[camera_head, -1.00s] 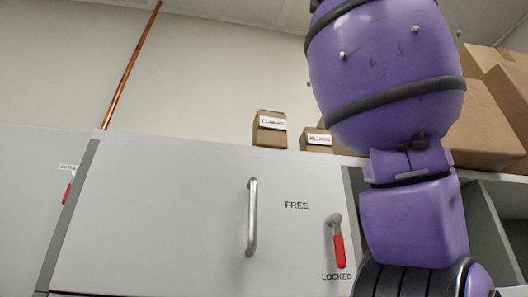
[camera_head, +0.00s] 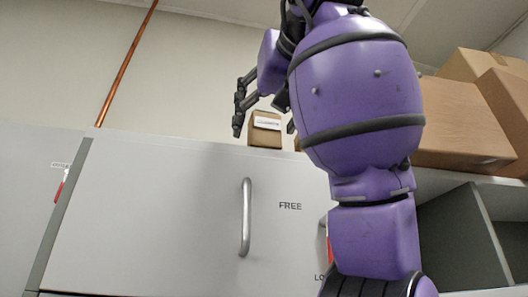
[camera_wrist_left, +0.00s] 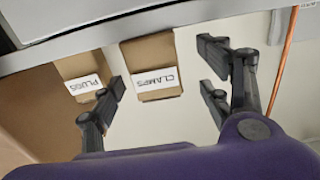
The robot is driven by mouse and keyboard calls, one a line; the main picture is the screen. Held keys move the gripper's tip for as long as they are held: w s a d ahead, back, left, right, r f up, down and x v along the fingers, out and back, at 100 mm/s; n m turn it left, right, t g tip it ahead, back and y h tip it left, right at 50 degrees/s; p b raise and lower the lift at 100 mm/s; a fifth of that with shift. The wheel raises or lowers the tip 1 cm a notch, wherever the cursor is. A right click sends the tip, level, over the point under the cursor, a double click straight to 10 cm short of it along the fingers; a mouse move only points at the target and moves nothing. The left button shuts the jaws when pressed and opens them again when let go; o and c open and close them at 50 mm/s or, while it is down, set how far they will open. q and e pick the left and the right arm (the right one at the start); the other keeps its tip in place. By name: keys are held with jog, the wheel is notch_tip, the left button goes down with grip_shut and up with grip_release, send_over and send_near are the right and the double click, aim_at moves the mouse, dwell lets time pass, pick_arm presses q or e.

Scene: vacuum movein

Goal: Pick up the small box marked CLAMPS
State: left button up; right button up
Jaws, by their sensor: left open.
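The small brown box marked CLAMPS (camera_head: 264,138) stands on top of the white cabinet, with its white label facing me. In the left wrist view the box (camera_wrist_left: 148,52) appears upside down with its label readable. My left gripper (camera_head: 264,129) is open and empty, its fingers showing to either side of the box in the head view. In the wrist view the gripper (camera_wrist_left: 163,75) has the box framed between its spread fingers, apparently with a gap. I cannot tell the exact depth between them. My right gripper is not in view.
A similar box marked PLUGS (camera_wrist_left: 80,68) stands beside the CLAMPS box, close to one finger; in the head view my arm mostly hides it. Large cardboard boxes (camera_head: 460,125) are at the right. The cabinet door (camera_head: 150,210) has a vertical handle (camera_head: 245,217). A copper pipe (camera_head: 125,65) runs up the wall.

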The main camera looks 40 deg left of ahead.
pick_arm(q)
jog(key=x, duration=0.8)
jog(key=shift+w+f, duration=0.2)
jog(key=shift+w, duration=0.2)
jog(key=shift+s+d, duration=0.2)
jog(key=c, duration=0.5)
jog(key=shift+a, duration=0.1)
jog(key=c, duration=1.1)
jog(key=shift+w, duration=0.1)
